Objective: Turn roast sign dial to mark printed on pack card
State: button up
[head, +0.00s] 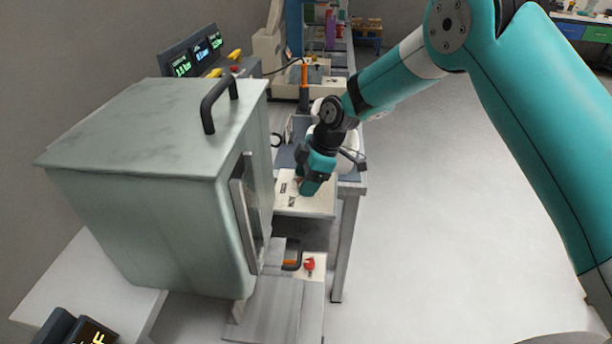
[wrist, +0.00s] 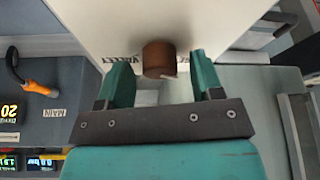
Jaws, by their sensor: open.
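The dial (wrist: 159,55) is a short brown round knob on a pale sign panel (wrist: 225,18), seen in the wrist view. My gripper (wrist: 160,64) is open, with one teal finger on each side of the dial and a visible gap on both sides. Dark lettering on the panel is partly hidden behind the fingers. In the head view my gripper (head: 312,186) is low over the cream panel (head: 318,208), which carries small dark labels. My gripper mostly hides the dial there. I cannot make out the dial's pointer setting or a pack card.
A large grey-green cabinet (head: 150,135) with a black handle (head: 214,103) stands close left of my arm. Lit displays (head: 198,55) stand behind it. A red knob (head: 309,264) is lower down near the cabinet. Open floor (head: 430,220) lies to the right.

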jog(key=c, duration=0.9)
jog(key=shift+f+m+b, duration=0.1)
jog(key=shift+m+b, duration=0.25)
jog(key=shift+m, duration=0.05)
jog(key=m+t+b, duration=0.1)
jog(key=m, duration=0.1)
jog(key=m+t+b, duration=0.1)
jog(key=m, duration=0.1)
jog(key=shift+s+a+m+h, duration=0.1)
jog(key=shift+m+h, duration=0.2)
jog(key=shift+m, duration=0.1)
jog(key=m+t+b, duration=0.1)
jog(key=m, duration=0.1)
jog(key=m+h+b, duration=0.1)
jog(key=m, duration=0.2)
jog(key=shift+t, duration=0.4)
jog(key=m+h, duration=0.1)
jog(key=m, duration=0.2)
jog(key=m+h+b, duration=0.1)
jog(key=m, duration=0.1)
jog(key=shift+a+m+t, duration=0.15)
jog(key=shift+m+t, duration=0.25)
jog(key=m+h, duration=0.1)
jog(key=m, duration=0.1)
jog(key=m+h, duration=0.1)
jog(key=m, duration=0.2)
jog(key=shift+m+h, duration=0.3)
